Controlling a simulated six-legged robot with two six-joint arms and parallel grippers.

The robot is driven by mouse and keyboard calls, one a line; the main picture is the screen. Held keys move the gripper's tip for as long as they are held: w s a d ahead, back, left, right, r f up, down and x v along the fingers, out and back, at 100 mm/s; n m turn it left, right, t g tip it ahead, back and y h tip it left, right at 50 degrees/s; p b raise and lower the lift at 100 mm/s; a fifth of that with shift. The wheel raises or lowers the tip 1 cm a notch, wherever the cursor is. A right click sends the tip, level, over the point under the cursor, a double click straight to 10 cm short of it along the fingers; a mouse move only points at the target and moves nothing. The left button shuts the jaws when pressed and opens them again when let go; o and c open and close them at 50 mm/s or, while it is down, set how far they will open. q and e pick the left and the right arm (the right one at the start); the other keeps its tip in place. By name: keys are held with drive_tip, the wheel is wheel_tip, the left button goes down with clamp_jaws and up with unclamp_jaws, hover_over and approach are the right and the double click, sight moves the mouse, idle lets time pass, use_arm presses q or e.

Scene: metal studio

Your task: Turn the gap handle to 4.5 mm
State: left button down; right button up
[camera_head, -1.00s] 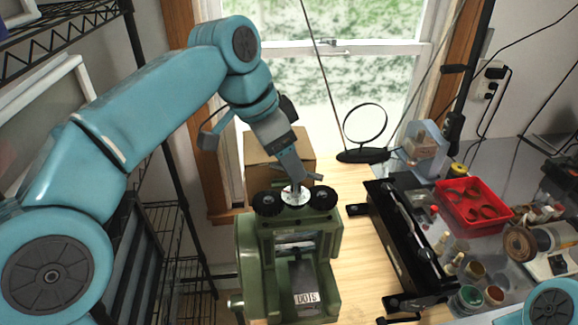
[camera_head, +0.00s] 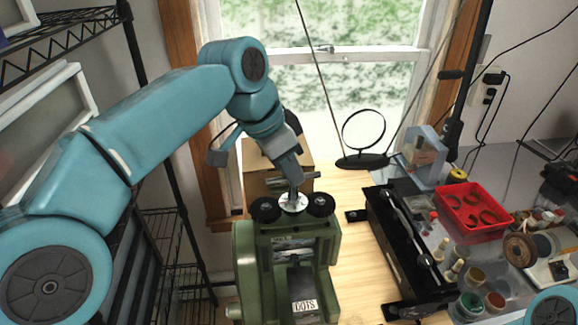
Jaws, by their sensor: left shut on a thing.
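The green rolling mill (camera_head: 329,248) stands on the wooden bench in the lower middle of the head view. On its top are two black round knobs, left (camera_head: 265,209) and right (camera_head: 320,204), with a pale round dial (camera_head: 295,203) between them. My left gripper (camera_head: 295,193) points down at the dial from above and is shut at its centre. The gap handle under the fingertips is mostly hidden, and the gap reading is too small to read. A small label (camera_head: 305,306) shows on the mill's front. My right gripper is out of view.
A cardboard box (camera_head: 258,180) stands behind the mill. To the right are a black bench tool (camera_head: 398,245), a round mirror on a stand (camera_head: 363,130), a red tray (camera_head: 470,208) and several small jars. Bare wood (camera_head: 350,265) lies between the mill and the black tool.

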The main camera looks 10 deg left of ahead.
use_arm(q)
drive_tip(key=n, duration=0.1)
drive_tip(key=n+y, duration=0.1)
drive_tip(key=n, duration=0.1)
drive_tip(key=n+t, duration=0.1)
drive_tip(key=shift+s+d+f+n+y, duration=0.1)
drive_tip(key=shift+s+f+n+y, duration=0.1)
drive_tip(key=shift+f+n+y, duration=0.15)
drive_tip(key=c, duration=0.6)
unclamp_jaws()
drive_tip(key=shift+r, duration=0.2)
drive_tip(key=shift+r, duration=0.2)
drive_tip(key=p+v, duration=0.3)
drive_tip(key=v, duration=1.3)
drive_tip(key=shift+p, duration=0.4)
drive_tip(key=shift+f, duration=0.1)
